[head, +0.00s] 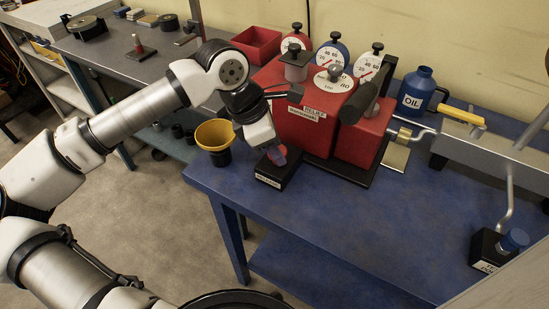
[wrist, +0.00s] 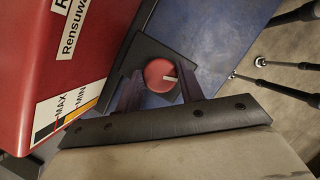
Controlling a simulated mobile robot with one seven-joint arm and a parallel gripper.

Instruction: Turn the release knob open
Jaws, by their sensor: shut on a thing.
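The release knob (wrist: 160,75) is a round red knob with a white pointer line, which points to the right in the wrist view. It stands on a small black block (head: 268,181) with a white label at the bench's near left edge. In the head view the red knob (head: 277,155) shows partly below my gripper (head: 272,150). In the wrist view my gripper (wrist: 160,88) has one finger on each side of the knob and is shut on it. The label text is too small to read.
A red machine (head: 310,120) with several dials stands directly behind the knob. A yellow funnel (head: 214,134) is at left. A blue oil can (head: 417,90) stands behind at right. A blue knob (head: 513,240) is at far right. The front of the blue bench (head: 370,225) is clear.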

